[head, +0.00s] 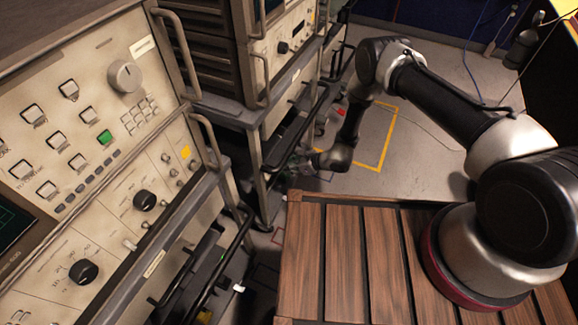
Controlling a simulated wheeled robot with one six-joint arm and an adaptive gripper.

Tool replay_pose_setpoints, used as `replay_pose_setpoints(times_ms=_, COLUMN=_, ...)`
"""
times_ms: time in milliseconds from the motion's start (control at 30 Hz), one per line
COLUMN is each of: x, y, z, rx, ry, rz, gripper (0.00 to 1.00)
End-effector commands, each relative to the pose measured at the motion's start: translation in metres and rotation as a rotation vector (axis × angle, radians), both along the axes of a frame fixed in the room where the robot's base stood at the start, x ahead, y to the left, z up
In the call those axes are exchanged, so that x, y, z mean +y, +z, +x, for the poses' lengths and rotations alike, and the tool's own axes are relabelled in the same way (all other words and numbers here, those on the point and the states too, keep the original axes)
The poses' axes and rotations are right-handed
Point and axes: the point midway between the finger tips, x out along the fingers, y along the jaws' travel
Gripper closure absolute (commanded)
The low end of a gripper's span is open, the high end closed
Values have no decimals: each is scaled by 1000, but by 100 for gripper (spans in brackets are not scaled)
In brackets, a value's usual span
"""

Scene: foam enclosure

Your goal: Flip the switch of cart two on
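Two equipment carts show in the head view. The near cart (110,130) fills the left side, with a beige panel of knobs, square buttons and one lit green button (105,137). The farther cart (285,50) stands behind it, with dark rack units and a beige panel. I cannot read which one is cart two, and I cannot pick out its switch. My gripper (301,165) is low beside the farther cart's lower front, to the right of its frame. It is small and dark here, and its fingers are not clear. I cannot tell whether it touches anything.
Metal handles and dark rails (297,130) stick out from the cart fronts near my gripper. A small red item (340,112) shows behind my arm. Yellow tape (380,152) marks the grey floor, which is mostly open at right. A cable (470,75) hangs at the back.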

Motion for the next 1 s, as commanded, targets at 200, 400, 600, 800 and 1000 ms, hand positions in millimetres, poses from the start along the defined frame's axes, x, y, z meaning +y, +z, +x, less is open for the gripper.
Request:
replay_pose_setpoints(times_ms=200, x=0, y=0, z=0, rx=0, ry=0, rz=1, gripper=55)
replay_pose_setpoints(times_ms=400, x=0, y=0, z=0, rx=0, ry=0, rz=1, gripper=55)
replay_pose_setpoints(times_ms=600, x=-11, y=8, z=-2, rx=1, ry=-3, rz=2, gripper=55)
replay_pose_setpoints(times_ms=800, x=-43, y=34, z=-14, rx=1, ry=-5, rz=1, gripper=55)
replay_pose_setpoints(times_ms=1000, x=-74, y=57, z=-25, rx=1, ry=-5, rz=2, gripper=55)
